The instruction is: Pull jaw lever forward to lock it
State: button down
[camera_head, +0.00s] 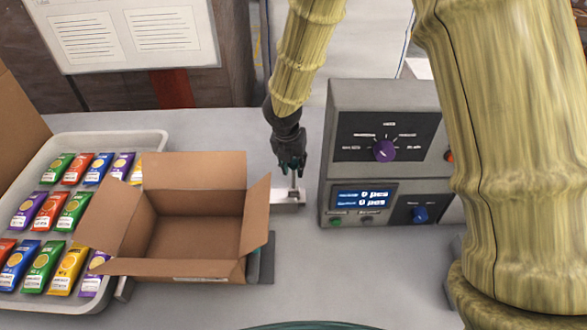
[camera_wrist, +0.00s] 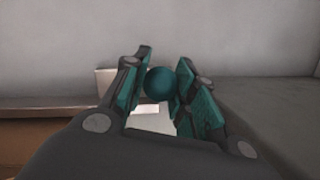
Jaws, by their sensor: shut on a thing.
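The jaw lever's round teal knob (camera_wrist: 160,82) sits between my gripper's fingers in the wrist view. My gripper (camera_head: 291,163) is shut on it, with a teal-padded finger on each side. The gripper also shows in the wrist view (camera_wrist: 162,95). In the head view the gripper hides the knob. A small light metal base (camera_head: 287,196) stands under the gripper, between the open cardboard box and the grey control unit. The lever's tilt cannot be made out.
An open, empty cardboard box (camera_head: 200,223) stands left of the gripper. Further left, a white tray (camera_head: 150,137) holds several colored packets. The grey control unit (camera_head: 385,98) with purple and blue knobs stands close on the right. Bare counter (camera_head: 340,270) lies in front.

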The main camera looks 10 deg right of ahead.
aim_at(294, 177)
jog(key=shift+s+b, duration=0.15)
jog(key=shift+b, duration=0.2)
jog(key=shift+s+a+b, duration=0.1)
jog(key=shift+s+b, duration=0.1)
jog(key=shift+b, duration=0.35)
jog(key=shift+s+a+b, duration=0.1)
jog(key=shift+s+b, duration=0.45)
jog(key=shift+b, duration=0.05)
jog(key=shift+s+a+b, duration=0.15)
jog(key=shift+s+b, duration=0.45)
jog(key=shift+s, duration=0.2)
jog(key=shift+s+a+b, duration=0.15)
jog(key=shift+s+b, duration=0.4)
jog(key=shift+s, duration=0.2)
